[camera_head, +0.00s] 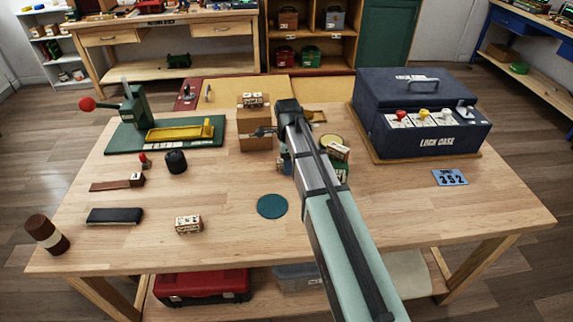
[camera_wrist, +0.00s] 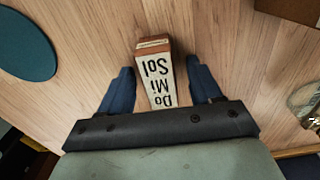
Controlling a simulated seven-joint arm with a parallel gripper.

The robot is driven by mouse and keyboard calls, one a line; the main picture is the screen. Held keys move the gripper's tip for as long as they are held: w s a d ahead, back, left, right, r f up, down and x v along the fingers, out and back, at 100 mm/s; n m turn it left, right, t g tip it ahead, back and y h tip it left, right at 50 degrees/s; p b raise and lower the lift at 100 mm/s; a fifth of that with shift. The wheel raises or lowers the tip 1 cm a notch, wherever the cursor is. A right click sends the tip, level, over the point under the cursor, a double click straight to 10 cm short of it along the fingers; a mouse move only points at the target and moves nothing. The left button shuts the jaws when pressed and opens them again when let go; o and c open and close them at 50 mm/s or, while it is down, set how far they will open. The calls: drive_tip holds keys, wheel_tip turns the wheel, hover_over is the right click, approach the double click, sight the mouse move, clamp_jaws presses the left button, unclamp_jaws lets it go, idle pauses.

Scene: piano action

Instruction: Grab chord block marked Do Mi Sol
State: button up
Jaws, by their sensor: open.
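The chord block marked Do Mi Sol (camera_wrist: 157,75) lies on the wooden tabletop in the wrist view, its lettered face up and upside down to the camera. My gripper (camera_wrist: 163,85) is open, with one blue finger on each side of the block and a gap visible at both sides. The near end of the block is hidden by the gripper's dark crossbar. In the head view my gripper (camera_head: 285,165) is low over the table, mostly hidden behind my arm, and I cannot make out this block there.
Other lettered blocks sit on the cardboard box (camera_head: 255,132), on the table (camera_head: 188,224) and on a green tin (camera_head: 338,151). A teal disc (camera_head: 272,206) lies near the gripper. The lock case (camera_head: 420,125) stands right. The front right tabletop is clear.

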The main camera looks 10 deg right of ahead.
drive_tip(key=shift+c, duration=0.5)
drive_tip(key=c, duration=0.9)
drive_tip(key=shift+c, duration=0.3)
drive_tip(key=shift+r, duration=0.15)
